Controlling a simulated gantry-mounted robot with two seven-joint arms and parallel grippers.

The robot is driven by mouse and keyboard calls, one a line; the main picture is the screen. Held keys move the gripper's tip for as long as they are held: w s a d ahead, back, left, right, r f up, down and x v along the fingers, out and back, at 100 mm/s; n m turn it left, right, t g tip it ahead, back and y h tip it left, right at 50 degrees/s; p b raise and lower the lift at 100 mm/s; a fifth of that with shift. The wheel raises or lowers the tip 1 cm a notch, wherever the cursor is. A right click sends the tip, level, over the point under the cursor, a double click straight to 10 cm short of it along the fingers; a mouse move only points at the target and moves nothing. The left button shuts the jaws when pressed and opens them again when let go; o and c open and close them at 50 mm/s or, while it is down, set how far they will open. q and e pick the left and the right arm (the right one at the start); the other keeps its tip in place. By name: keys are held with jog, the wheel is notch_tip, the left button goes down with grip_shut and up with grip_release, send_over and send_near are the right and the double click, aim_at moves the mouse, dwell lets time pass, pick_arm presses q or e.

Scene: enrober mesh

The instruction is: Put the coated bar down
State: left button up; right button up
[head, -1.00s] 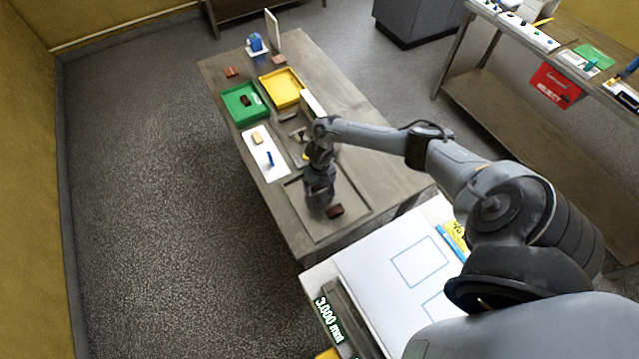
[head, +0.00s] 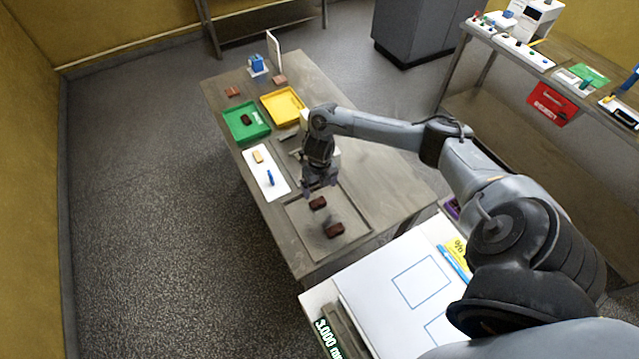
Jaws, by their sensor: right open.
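Two dark brown coated bars lie on a flat grey tray (head: 302,226) at the near end of the wooden table. The nearer bar (head: 334,230) lies toward the front, and the other bar (head: 318,203) lies just behind it and to the left. My right gripper (head: 320,186) points down just above and behind the farther bar. It is open, and a gap shows between it and that bar. Its fingertips are small in this view. My left gripper is not in view.
A green tray (head: 262,131) holding a dark bar and a yellow tray (head: 297,118) sit farther back. A white mat (head: 278,190) carries a tan piece and a blue item. A white board with blue squares (head: 400,310) is nearer.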

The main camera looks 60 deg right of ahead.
jog(key=a+f+m+t+y, duration=0.2)
jog(key=a+m+t, duration=0.45)
jog(key=a, duration=2.05)
jog(key=s+r+m+g+h, duration=0.1)
jog(key=s+r+m, duration=0.4)
jog(key=m, duration=0.5)
jog(key=s+r+m+g, duration=0.2)
jog(key=s+r+m, duration=0.2)
jog(key=s+m, duration=0.5)
jog(key=shift+d+r+m+h, duration=0.2)
jog(key=shift+r+m+h, duration=0.2)
jog(key=shift+m, duration=0.75)
